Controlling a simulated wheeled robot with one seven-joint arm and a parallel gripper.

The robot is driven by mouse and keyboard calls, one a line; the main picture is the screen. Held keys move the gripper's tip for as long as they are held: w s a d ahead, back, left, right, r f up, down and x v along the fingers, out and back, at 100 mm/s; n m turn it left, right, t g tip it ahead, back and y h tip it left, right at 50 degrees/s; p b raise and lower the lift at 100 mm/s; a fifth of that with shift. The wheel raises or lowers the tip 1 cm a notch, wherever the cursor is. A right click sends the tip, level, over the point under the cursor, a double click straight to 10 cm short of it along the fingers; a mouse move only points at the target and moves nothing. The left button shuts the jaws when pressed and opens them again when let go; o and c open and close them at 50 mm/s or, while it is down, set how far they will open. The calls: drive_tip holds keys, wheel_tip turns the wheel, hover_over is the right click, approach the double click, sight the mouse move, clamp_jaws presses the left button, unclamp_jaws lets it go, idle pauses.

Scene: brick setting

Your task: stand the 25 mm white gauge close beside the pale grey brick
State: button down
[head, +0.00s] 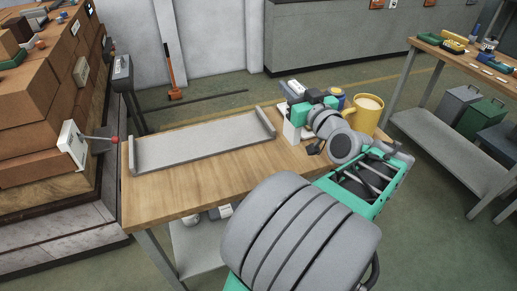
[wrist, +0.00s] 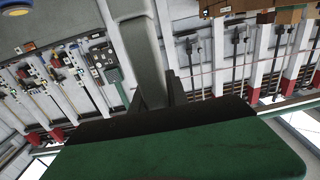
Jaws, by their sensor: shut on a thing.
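My gripper (head: 300,113) is at the right end of the wooden table, low over its top. In the wrist view, my gripper (wrist: 165,100) is shut on a pale, straight piece (wrist: 148,60) that looks grey in shadow; I take it for the white gauge. In the head view, a white block shape (head: 291,131) shows just below the gripper, but I cannot tell whether it is the gauge or touches the table. I cannot make out the pale grey brick for certain; my gripper and arm hide part of this corner.
A long grey tray (head: 200,146) with raised ends lies along the table (head: 190,192). A yellow mug (head: 366,116) stands right of my gripper. Stacked brown bricks (head: 40,110) rise at the left. The table's front strip is clear.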

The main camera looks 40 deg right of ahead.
drive_tip(key=w+d+f+p, duration=0.1)
drive_tip(key=w+d+f, duration=0.7)
drive_tip(key=f, duration=0.5)
drive_tip(key=shift+w+d+h, duration=0.2)
drive_tip(key=shift+w+h, duration=0.1)
drive_tip(key=shift+w, duration=1.05)
drive_tip(key=c, duration=1.3)
unclamp_jaws()
drive_tip(key=shift+r, duration=0.1)
